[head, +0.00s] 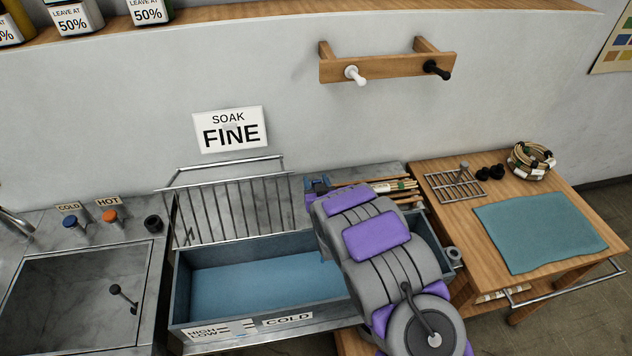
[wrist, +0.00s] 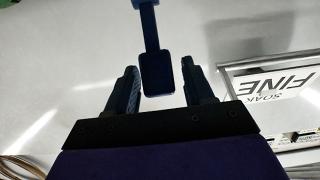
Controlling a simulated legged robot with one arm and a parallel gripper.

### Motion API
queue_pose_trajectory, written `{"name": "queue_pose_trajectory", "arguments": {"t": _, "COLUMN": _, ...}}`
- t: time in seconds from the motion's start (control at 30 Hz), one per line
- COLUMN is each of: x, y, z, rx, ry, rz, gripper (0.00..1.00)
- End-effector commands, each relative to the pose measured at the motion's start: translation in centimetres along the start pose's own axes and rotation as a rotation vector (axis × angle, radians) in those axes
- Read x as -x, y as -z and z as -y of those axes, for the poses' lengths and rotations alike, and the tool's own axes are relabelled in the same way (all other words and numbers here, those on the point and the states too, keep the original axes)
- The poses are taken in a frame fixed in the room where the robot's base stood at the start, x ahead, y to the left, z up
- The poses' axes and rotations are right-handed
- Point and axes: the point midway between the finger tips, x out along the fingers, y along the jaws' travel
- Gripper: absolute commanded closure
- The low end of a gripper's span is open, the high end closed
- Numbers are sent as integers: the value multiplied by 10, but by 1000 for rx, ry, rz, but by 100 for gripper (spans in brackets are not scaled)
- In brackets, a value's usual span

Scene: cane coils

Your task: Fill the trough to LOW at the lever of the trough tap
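The grey trough (head: 181,285) stands at the middle, with a flat blue surface inside. I cannot tell whether that is water or lining. Its front rim carries HIGH and LOW tags (head: 218,331) with marks, and a COLD label (head: 287,319). In the wrist view a blue lever with a dark, squarish end (wrist: 157,75) stands between the fingers of my gripper (wrist: 161,92). The fingers are open, with a gap on each side of it. In the head view my purple and grey arm crosses the trough's right part; the blue parts at its far end are too small to tell apart.
A wire rack (head: 235,210) stands behind the trough, under the SOAK FINE sign (head: 231,130). A sink (head: 75,300) with COLD (head: 72,221) and HOT (head: 110,216) knobs is at left. At right, a wooden table (head: 565,205) holds a teal mat (head: 540,235) and a cane coil (head: 531,160).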

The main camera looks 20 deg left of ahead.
Motion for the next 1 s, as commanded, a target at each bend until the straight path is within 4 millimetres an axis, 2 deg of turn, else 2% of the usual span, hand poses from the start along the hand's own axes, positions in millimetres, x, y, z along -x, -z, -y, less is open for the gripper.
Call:
{"name": "queue_pose_trajectory", "arguments": {"t": 0.33, "x": 1, "y": 3, "z": -1, "rx": -1, "ry": -1, "rz": -6, "gripper": 40}}
{"name": "queue_pose_trajectory", "arguments": {"t": 0.47, "x": 8, "y": 4, "z": -1, "rx": -1, "ry": -1, "rz": -7, "gripper": 40}}
{"name": "queue_pose_trajectory", "arguments": {"t": 1.0, "x": 86, "y": 2, "z": 0, "rx": 0, "ry": 0, "rz": -3, "gripper": 40}}
